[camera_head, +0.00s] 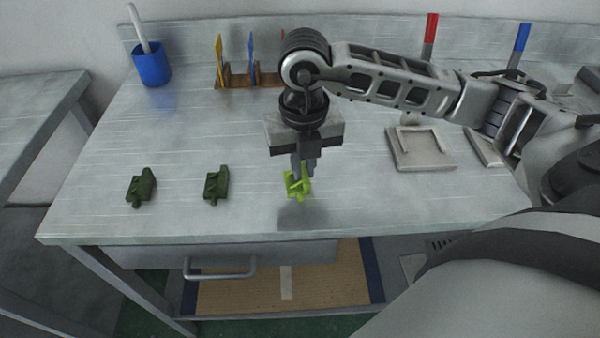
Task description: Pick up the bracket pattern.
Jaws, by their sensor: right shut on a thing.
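My right gripper (299,170) comes in from the right over the middle of the metal table. It is shut on a bright yellow-green bracket pattern (298,186). A shadow lies on the table below and in front of the pattern, which looks held above the surface. Two dark green parts of similar shape lie on the table to the left, one far left (140,187) and one nearer the gripper (216,184). My left gripper is not in view.
A blue cup (152,66) with a white stick stands at the back left. A wooden rack (238,80) with coloured pieces stands behind my gripper. A light square tray or mould (421,148) lies at right. A drawer handle (219,270) juts from the table front.

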